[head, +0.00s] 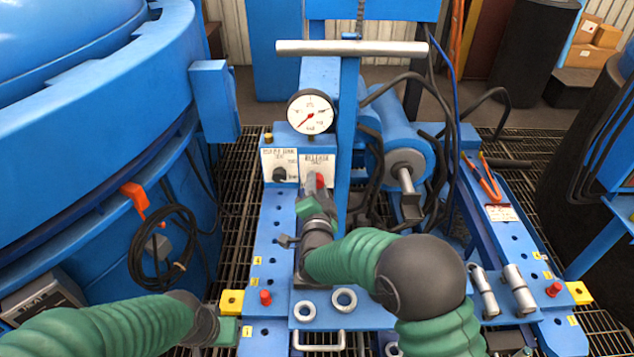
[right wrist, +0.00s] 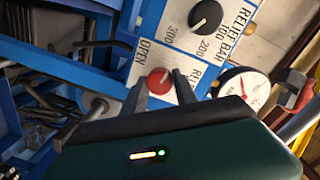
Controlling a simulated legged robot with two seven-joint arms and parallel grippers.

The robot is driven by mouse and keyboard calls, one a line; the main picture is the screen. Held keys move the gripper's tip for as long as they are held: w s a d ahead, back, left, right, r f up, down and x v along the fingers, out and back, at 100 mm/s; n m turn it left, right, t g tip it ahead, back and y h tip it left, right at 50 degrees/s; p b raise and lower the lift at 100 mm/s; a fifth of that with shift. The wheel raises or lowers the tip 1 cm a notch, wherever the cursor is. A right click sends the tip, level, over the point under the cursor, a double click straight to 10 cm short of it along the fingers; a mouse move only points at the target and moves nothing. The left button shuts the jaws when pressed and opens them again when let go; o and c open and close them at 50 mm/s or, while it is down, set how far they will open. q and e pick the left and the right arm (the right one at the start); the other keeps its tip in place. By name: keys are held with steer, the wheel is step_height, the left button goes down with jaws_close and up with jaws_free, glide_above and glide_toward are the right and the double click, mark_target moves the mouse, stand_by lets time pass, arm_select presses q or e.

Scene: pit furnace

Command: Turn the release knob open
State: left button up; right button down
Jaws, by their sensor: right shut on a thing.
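The red release knob (head: 320,181) sits on the white RELEASE plate (head: 318,161) below the pressure gauge. In the right wrist view the red knob (right wrist: 160,81) lies between the two dark fingertips of my right gripper (right wrist: 160,89), near the word OPEN. My right gripper (head: 316,187) is shut on the knob; it covers the plate's lower part in the head view. The knob's pointer direction is too small to tell. My left gripper (head: 228,331) is low at the left, away from the knob; its fingers cannot be made out.
The black relief knob (head: 280,174) is just left of the release plate; it also shows in the right wrist view (right wrist: 205,15). The gauge (head: 310,112) and T-handle bar (head: 351,48) stand above. Hoses (head: 435,90) run right.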

steer(key=n, duration=0.2)
steer(key=n+p, duration=0.1)
steer(key=n, duration=0.1)
steer(key=f+n+p, duration=0.1)
steer(key=shift+s+a+n+h, duration=0.15)
steer(key=shift+n+h, duration=0.25)
steer(key=shift+p, duration=0.3)
steer(key=c, duration=1.2)
jaws_free()
steer(key=shift+c, duration=0.2)
steer(key=shift+o, duration=1.4)
steer(key=shift+r, duration=0.2)
steer(key=shift+r, duration=0.1)
